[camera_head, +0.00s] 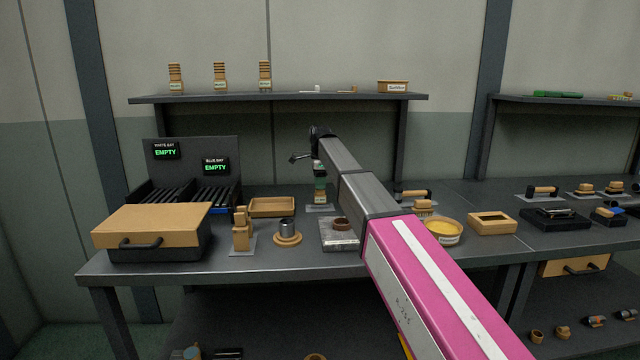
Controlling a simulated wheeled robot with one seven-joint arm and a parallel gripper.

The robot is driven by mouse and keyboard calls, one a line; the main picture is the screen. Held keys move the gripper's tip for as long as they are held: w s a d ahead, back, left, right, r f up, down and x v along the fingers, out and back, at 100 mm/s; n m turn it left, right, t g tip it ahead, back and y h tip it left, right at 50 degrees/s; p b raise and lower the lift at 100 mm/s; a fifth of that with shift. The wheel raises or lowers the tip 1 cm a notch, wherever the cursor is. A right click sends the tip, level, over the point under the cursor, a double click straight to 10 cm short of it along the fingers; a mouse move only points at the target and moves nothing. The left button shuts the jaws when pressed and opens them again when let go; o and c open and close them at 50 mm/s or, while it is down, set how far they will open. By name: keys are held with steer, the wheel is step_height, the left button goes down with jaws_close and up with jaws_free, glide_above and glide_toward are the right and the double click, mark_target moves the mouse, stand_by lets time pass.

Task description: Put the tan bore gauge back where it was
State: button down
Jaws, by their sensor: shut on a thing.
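My gripper (320,186) points down over the back middle of the bench, at the end of my arm. It is shut on a small tan piece with a pale label, which I take to be the tan bore gauge (320,198). The gauge is upright, just above or on a thin grey plate (318,209); I cannot tell whether it touches. The fingers are small and partly hidden, so the grip itself is unclear.
Near the held piece are a tan tray (272,207), a grey block with a brown ring (340,235), a grey cylinder on a tan base (287,232) and a tan stepped holder (241,232). A tan-lidded box (152,228) stands left. A shelf (280,98) runs above.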

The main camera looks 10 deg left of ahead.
steer(key=shift+f, duration=0.1)
steer(key=c, duration=0.9)
jaws_free()
step_height(320, 180, up, 12)
steer(key=shift+r, duration=0.1)
